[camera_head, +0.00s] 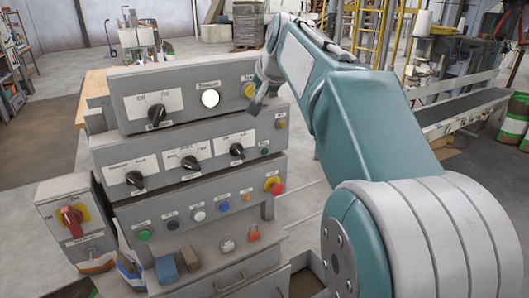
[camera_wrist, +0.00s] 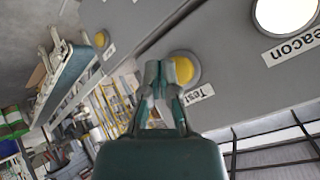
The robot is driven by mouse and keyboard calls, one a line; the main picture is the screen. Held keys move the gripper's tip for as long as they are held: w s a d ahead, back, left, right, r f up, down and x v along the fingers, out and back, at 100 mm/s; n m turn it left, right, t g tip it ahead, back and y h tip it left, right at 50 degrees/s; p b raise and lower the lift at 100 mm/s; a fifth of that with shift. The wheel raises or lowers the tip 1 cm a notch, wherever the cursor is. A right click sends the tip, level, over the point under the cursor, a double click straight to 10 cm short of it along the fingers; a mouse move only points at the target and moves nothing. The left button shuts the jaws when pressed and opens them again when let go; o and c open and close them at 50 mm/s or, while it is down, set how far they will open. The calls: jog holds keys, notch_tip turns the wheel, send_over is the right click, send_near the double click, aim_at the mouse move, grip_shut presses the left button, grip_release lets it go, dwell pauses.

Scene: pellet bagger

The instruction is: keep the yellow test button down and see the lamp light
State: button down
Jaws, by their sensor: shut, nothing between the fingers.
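The yellow test button (camera_head: 248,90) is at the right end of the top grey panel. In the wrist view the button (camera_wrist: 185,70) is partly covered by my fingers, and its "Test" label is beside it. My gripper (camera_head: 255,106) is shut and empty. In the wrist view its fingertips (camera_wrist: 158,70) overlap the button's edge. I cannot tell whether they touch it or whether it is pressed. The round lamp (camera_head: 210,98) left of the button shows flat, bright white and looks lit. It also shows in the wrist view (camera_wrist: 285,12), labelled "Beacon".
A black selector knob (camera_head: 156,115) is at the panel's left. Lower tiers carry more knobs, small coloured buttons and a red emergency stop (camera_head: 274,186). A red rotary switch (camera_head: 71,220) is on a box at left. Blue and brown blocks (camera_head: 166,270) lie on the ledge.

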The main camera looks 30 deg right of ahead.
jog(key=s, duration=0.5)
dwell(0.4)
dwell(0.3)
jog(key=s+a+f+n+g, duration=0.1)
jog(key=s+a+f+n, duration=0.3)
jog(key=s+a+f, duration=0.3)
jog(key=s+a+f+n+g, duration=0.2)
jog(key=s+a+f+n, duration=0.2)
jog(key=s+f, duration=1)
jog(key=s+a, duration=0.2)
jog(key=a, duration=0.1)
jog(key=shift+s+a+y, duration=0.2)
jog(key=shift+a+y, duration=0.1)
